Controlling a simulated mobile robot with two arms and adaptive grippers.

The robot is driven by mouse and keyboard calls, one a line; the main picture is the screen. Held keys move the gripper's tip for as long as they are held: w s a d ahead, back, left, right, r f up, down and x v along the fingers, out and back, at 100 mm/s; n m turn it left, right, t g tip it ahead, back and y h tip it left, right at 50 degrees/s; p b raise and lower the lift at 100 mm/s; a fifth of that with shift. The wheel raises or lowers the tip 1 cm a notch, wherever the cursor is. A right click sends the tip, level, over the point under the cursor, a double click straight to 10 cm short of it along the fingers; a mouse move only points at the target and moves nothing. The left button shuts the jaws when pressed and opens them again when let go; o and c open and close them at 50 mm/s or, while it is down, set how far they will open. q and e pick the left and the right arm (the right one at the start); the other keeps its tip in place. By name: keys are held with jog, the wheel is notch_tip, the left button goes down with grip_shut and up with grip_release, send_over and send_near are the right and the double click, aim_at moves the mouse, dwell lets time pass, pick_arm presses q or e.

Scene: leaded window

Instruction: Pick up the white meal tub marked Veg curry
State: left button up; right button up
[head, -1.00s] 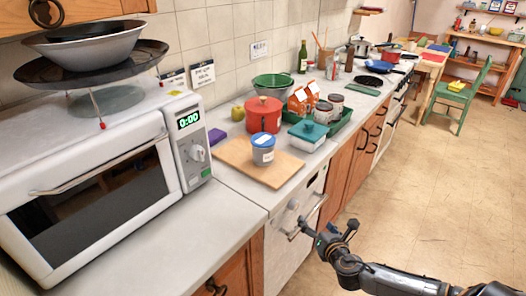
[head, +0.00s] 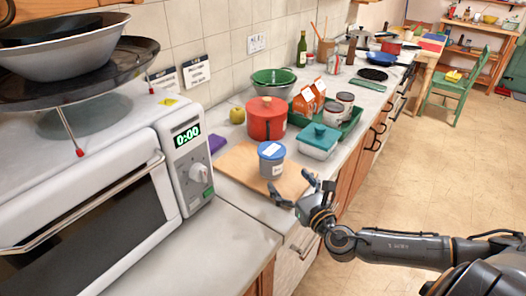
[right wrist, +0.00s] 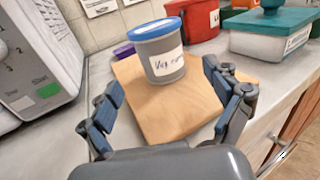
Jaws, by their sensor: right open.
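A grey tub with a blue lid (head: 271,162) stands upright on a wooden board. In the right wrist view its white label reads Veg curry (right wrist: 164,58). The body looks grey rather than white. My right gripper (head: 301,195) is open and empty at the board's front edge, apart from the tub. In the right wrist view its fingers (right wrist: 168,103) are spread, with the tub standing beyond them, roughly between. A white tub with a teal lid (head: 318,146) stands to the right; its label is not readable. My left gripper is out of view.
The wooden board (head: 236,162) lies on the counter. A red pot (head: 266,122) is behind the tub, and a green tray (head: 352,122) with cartons and jars is beyond. The microwave (head: 100,190) stands at left. The near counter (head: 190,255) is clear.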

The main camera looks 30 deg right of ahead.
aim_at(278, 165)
jog(key=shift+w+d+r, duration=0.1)
jog(key=shift+w+d, duration=0.05)
jog(key=shift+w, duration=1.05)
jog(key=w, duration=0.2)
jog(key=w+p, duration=0.1)
jog(key=shift+w+d+r, duration=0.1)
jog(key=shift+w+r, duration=0.15)
jog(key=shift+w, duration=0.1)
jog(key=shift+w+d+f, duration=0.1)
jog(key=shift+w+f, duration=0.05)
jog(key=shift+w, duration=0.45)
jog(key=shift+w+f, duration=0.1)
jog(key=shift+w, duration=0.7)
jog(key=shift+w+r+p, duration=0.25)
jog(key=shift+w+p, duration=0.25)
jog(key=shift+w, duration=0.25)
jog(key=w, duration=0.3)
jog(key=shift+w+d+f, duration=0.15)
jog(key=shift+d+f, duration=0.05)
jog(key=shift+w, duration=0.15)
jog(key=shift+c, duration=1)
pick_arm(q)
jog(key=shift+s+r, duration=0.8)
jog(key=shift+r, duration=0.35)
pick_arm(e)
jog(key=c, duration=1.4)
jog(key=shift+c, duration=0.7)
